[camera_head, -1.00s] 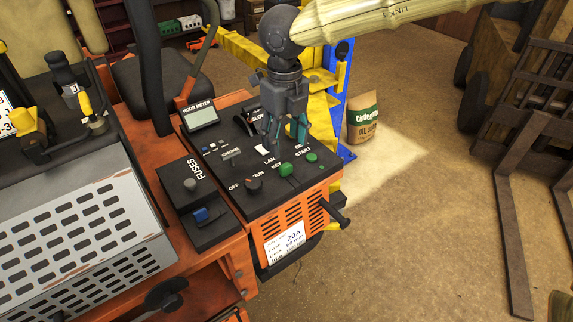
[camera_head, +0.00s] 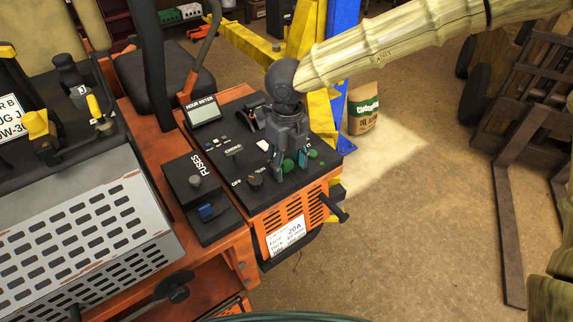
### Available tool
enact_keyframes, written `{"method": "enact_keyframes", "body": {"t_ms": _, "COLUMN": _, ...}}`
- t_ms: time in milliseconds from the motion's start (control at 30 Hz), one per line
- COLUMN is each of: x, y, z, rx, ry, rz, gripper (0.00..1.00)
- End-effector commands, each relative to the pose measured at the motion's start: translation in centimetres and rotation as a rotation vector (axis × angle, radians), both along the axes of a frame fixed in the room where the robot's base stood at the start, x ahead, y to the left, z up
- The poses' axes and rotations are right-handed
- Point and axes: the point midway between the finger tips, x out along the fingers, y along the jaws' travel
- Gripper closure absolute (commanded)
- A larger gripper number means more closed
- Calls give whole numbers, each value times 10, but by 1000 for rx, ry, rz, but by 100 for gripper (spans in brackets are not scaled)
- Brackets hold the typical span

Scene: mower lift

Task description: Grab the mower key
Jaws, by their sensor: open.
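The green mower key (camera_head: 288,165) stands in the black control panel (camera_head: 235,188) of the orange mower, near its front edge. My gripper (camera_head: 289,168) points down at the panel with its fingers apart around the key. One dark finger is on the key's left, and a teal-tinted fingertip is on its right. Nothing shows held; whether a finger touches the key I cannot tell. The gripper hides part of the panel lettering.
A round green button (camera_head: 313,153) sits just right of the gripper. A black knob (camera_head: 254,183) is to its left, and the fuse box (camera_head: 197,198) is farther left. A black lever (camera_head: 335,207) sticks out at the front right.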

Motion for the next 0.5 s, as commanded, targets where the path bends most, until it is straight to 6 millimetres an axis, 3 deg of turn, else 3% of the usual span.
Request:
{"method": "enact_keyframes", "body": {"t_ms": 67, "x": 0, "y": 0, "z": 0, "rx": 0, "ry": 0, "rz": 0, "gripper": 48}}
{"method": "enact_keyframes", "body": {"t_ms": 267, "x": 0, "y": 0, "z": 0, "rx": 0, "ry": 0, "rz": 0, "gripper": 85}}
{"method": "enact_keyframes", "body": {"t_ms": 500, "x": 0, "y": 0, "z": 0, "rx": 0, "ry": 0, "rz": 0, "gripper": 87}}
